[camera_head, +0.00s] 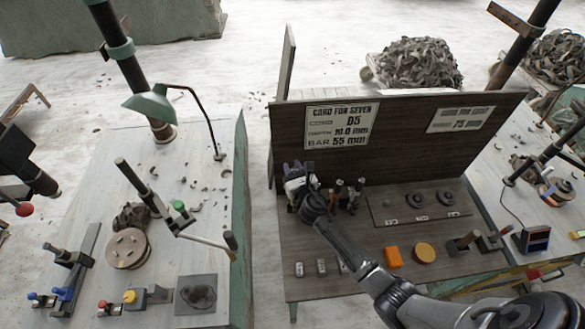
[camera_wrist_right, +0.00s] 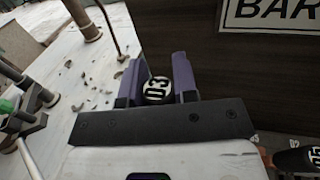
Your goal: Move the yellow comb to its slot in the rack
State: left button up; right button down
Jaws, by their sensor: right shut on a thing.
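My right gripper (camera_head: 294,170) is at the left end of the dark bench, near the back board. In the right wrist view its purple fingers (camera_wrist_right: 157,72) are shut on a black-topped piece (camera_wrist_right: 158,90) with a round label that seems to read D3. The lower part of that piece is hidden, and no yellow shows on it, so I cannot tell whether it is the yellow comb. Several short handled pieces (camera_head: 338,190) stand just right of the gripper; one labelled piece (camera_wrist_right: 308,160) shows at the wrist view's lower right. I cannot clearly make out the rack's slots. My left gripper is not in view.
An orange block (camera_head: 393,257) and a yellow-orange disc (camera_head: 423,252) lie in front. A lamp (camera_head: 150,104) stands on the left bench.

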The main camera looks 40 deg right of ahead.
jog(key=shift+f+b, duration=1.1)
jog(key=shift+f, duration=0.2)
jog(key=shift+f+b, duration=2)
jog(key=shift+f, duration=0.3)
jog(key=c, duration=0.9)
grip_release()
jog(key=shift+c, duration=0.2)
jog(key=shift+o, duration=0.7)
jog(key=shift+f, duration=0.15)
jog(key=shift+s, duration=0.1)
